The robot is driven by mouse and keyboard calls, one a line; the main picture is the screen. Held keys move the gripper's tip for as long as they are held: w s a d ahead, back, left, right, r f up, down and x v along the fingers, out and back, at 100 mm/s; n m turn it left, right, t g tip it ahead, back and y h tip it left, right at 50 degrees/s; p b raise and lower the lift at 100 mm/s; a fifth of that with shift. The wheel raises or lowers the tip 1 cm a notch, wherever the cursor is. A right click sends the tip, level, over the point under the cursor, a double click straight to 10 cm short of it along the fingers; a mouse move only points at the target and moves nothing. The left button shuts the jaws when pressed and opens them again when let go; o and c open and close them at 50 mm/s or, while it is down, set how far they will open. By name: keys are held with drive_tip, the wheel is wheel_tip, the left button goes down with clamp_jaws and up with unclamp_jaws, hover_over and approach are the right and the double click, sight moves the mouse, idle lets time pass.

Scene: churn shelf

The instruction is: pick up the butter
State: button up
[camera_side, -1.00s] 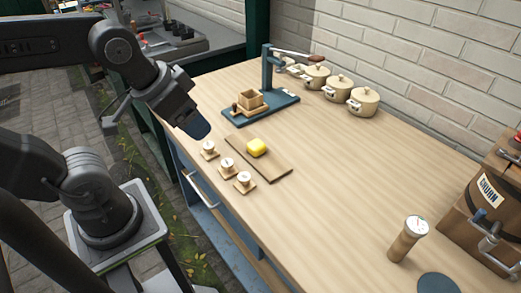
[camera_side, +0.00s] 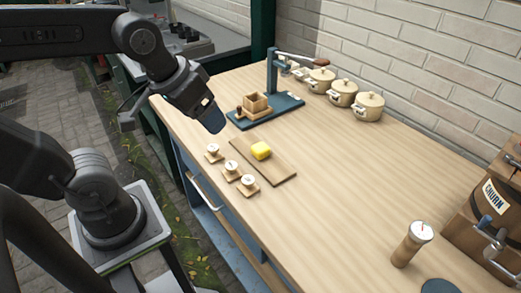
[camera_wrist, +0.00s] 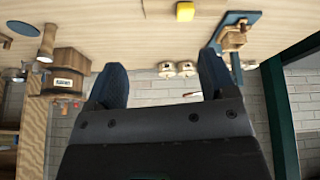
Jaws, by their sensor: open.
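The butter (camera_side: 261,150) is a small yellow block. It lies on a flat wooden board (camera_side: 277,171) on the table in the side view. In the wrist view the butter (camera_wrist: 185,11) shows at the top edge, beyond my fingers. My gripper (camera_side: 212,118) is above the table, up and to the left of the butter in the side view, and apart from it. In the wrist view its two blue fingers (camera_wrist: 163,82) stand wide apart with nothing between them.
A blue-based press with a wooden box (camera_side: 256,104) stands behind the board. Several small round-topped stamps (camera_side: 231,168) stand in front of it. Lidded pots (camera_side: 343,92) line the wall. A wooden churn (camera_side: 487,212) and a dial-topped cylinder (camera_side: 411,244) stand at right. The table's middle is clear.

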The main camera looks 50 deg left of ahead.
drive_tip(key=w+a+f+n+g, duration=0.2)
drive_tip(key=w+a+n+g, duration=0.1)
drive_tip(key=w+n, duration=0.65)
drive_tip(key=n+g, duration=0.2)
drive_tip(key=n, duration=0.5)
hover_over(260, 148)
wheel_tip(260, 148, down, 7)
drive_tip(key=f, duration=0.8)
drive_tip(key=shift+w+a+f, duration=0.15)
drive_tip(key=shift+w+a, duration=0.15)
drive_tip(key=shift+a, duration=0.05)
drive_tip(key=shift+s+d+f, duration=0.1)
drive_tip(key=shift+d+f, duration=0.1)
drive_tip(key=shift+f, duration=1.15)
drive_tip(key=shift+s+d+f, duration=0.1)
drive_tip(key=shift+d+f, duration=0.05)
drive_tip(key=shift+f, duration=1.15)
drive_tip(key=shift+c, duration=0.2)
drive_tip(key=c, duration=0.9)
